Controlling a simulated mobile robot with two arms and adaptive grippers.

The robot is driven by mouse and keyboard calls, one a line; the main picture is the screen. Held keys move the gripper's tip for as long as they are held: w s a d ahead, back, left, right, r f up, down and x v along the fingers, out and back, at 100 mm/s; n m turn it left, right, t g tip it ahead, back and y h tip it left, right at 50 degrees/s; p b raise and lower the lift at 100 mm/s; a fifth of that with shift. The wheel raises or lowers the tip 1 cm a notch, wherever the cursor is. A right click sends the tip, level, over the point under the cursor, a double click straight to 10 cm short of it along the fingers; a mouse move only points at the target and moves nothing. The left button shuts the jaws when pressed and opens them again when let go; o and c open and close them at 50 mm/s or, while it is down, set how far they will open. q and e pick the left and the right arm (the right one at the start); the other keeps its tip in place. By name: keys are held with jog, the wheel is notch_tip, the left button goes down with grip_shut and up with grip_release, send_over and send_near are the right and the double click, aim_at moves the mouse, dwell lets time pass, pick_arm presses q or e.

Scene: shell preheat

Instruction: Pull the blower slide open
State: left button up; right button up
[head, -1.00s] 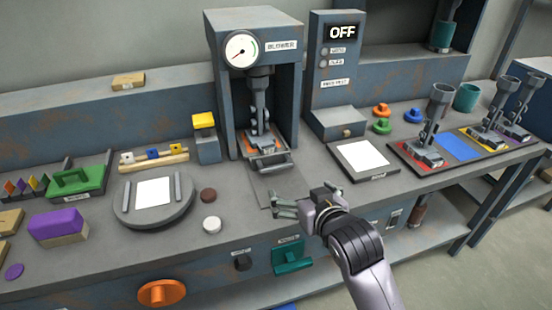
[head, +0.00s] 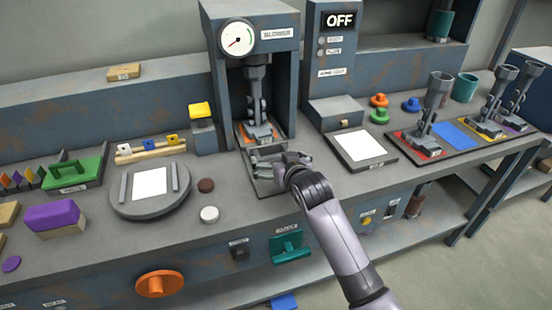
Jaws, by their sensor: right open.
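The blower (head: 283,75) is a grey cabinet with a round gauge on its upper front. The blower slide (head: 243,139) lies at the bottom of its opening, with an orange pad and a metal clamp fixture (head: 257,110) standing on it. The slide's front edge and handle area are partly hidden by my gripper. My right gripper (head: 260,168) is open at the front of the slide, its fingers pointing left across the front edge. I cannot tell whether it touches the handle. My left gripper is not in view.
A control box reading OFF (head: 340,20) stands right of the blower. A white pad (head: 366,146) and several clamp fixtures are further right. A round turntable (head: 128,208), a brown disc (head: 206,185) and a white disc (head: 209,214) lie left of my arm.

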jog(key=shift+x, duration=1)
jog(key=c, duration=1.6)
jog(key=shift+s, duration=0.1)
